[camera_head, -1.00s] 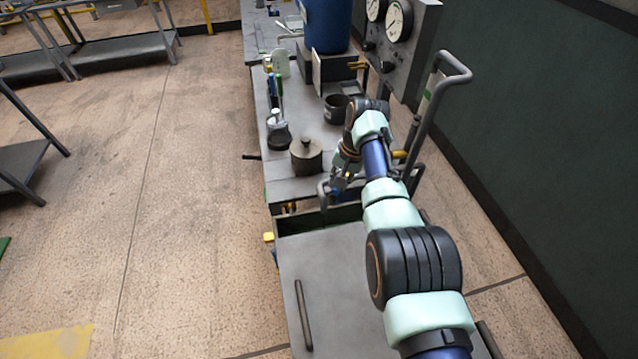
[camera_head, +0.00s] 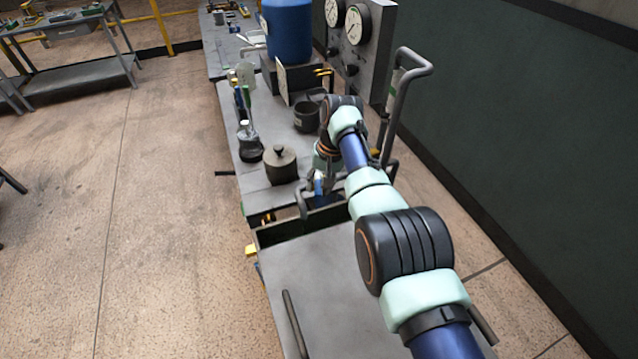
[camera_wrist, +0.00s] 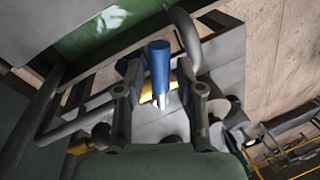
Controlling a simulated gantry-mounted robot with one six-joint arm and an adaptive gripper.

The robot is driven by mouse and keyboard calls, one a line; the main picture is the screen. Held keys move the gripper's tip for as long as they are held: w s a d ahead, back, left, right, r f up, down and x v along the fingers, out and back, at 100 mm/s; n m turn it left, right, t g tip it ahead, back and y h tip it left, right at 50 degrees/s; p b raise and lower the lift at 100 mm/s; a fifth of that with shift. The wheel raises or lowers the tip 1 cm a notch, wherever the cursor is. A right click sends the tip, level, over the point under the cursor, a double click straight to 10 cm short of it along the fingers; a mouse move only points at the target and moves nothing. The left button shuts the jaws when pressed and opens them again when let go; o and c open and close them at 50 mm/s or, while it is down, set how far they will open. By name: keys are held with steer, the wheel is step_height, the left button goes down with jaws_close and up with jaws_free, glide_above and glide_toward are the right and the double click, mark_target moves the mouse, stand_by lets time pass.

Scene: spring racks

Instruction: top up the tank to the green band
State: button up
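An open-topped dark tank or trough with green inside (camera_head: 275,235) sits at the near end of the bench; it also shows in the wrist view (camera_wrist: 95,38). A pale upright strip with a green mark (camera_head: 393,86) stands beside a bent grey pipe, too small to read a level. My gripper (camera_wrist: 158,80) is low beside the tank, its fingers spread. A blue cylinder (camera_wrist: 160,62) with a bright lower end stands between the fingers, with gaps showing on both sides. A bit of blue (camera_head: 318,187) shows under my arm in the head view.
On the bench are a lidded grey pot (camera_head: 281,168), a dark cup (camera_head: 307,117), a dark-based bottle (camera_head: 248,142) and a blue drum (camera_head: 288,32). A gauge panel (camera_head: 372,48) stands behind.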

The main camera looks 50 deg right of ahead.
steer(key=shift+o, duration=0.2)
steer(key=shift+r, duration=0.1)
step_height(320, 180, up, 12)
steer(key=s+d, duration=0.1)
steer(key=s, duration=0.1)
steer(key=shift+d+f, duration=0.2)
